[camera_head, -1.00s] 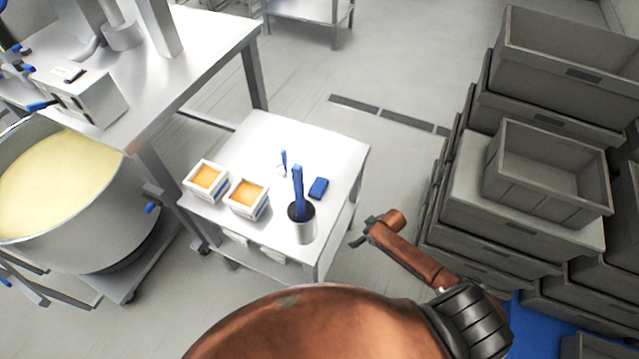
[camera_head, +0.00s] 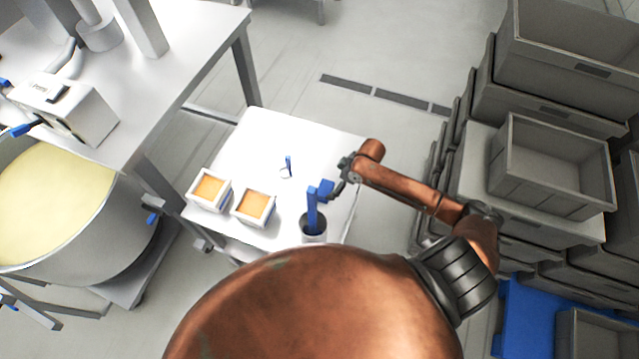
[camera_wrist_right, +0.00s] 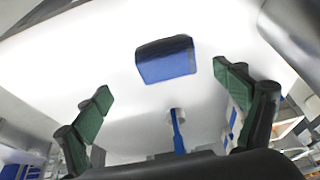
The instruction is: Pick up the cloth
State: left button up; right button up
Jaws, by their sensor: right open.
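The cloth (camera_head: 326,188) is a small folded blue block lying on the white-topped table, near its right edge. In the right wrist view the cloth (camera_wrist_right: 166,64) lies flat ahead of the fingers, clear of both. My right gripper (camera_head: 346,172) is over the right edge of the table, just right of the cloth. In the right wrist view my right gripper (camera_wrist_right: 170,92) has its green-padded fingers spread wide, with nothing held. My left gripper is out of view.
A cup (camera_head: 313,229) with an upright blue-handled tool stands close in front of the cloth. Two square tubs (camera_head: 254,206) with orange contents and a small blue-handled utensil (camera_head: 288,163) are further left. Grey crates (camera_head: 553,165) stack at the right. The tabletop's back is clear.

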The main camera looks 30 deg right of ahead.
aim_at(325, 190)
jog(key=a+f, duration=0.1)
jog(key=w+a+f, duration=0.1)
jog(key=f, duration=0.1)
jog(key=shift+w+a+f+p, duration=0.1)
jog(key=shift+a+f+p, duration=0.05)
jog(key=shift+a+p, duration=0.15)
jog(key=shift+x, duration=1.2)
jog(key=shift+f, duration=0.2)
jog(key=shift+w, duration=0.1)
jog(key=c, duration=1.2)
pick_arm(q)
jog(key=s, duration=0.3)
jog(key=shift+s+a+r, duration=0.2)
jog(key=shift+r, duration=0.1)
pick_arm(e)
jog(key=shift+c, duration=0.2)
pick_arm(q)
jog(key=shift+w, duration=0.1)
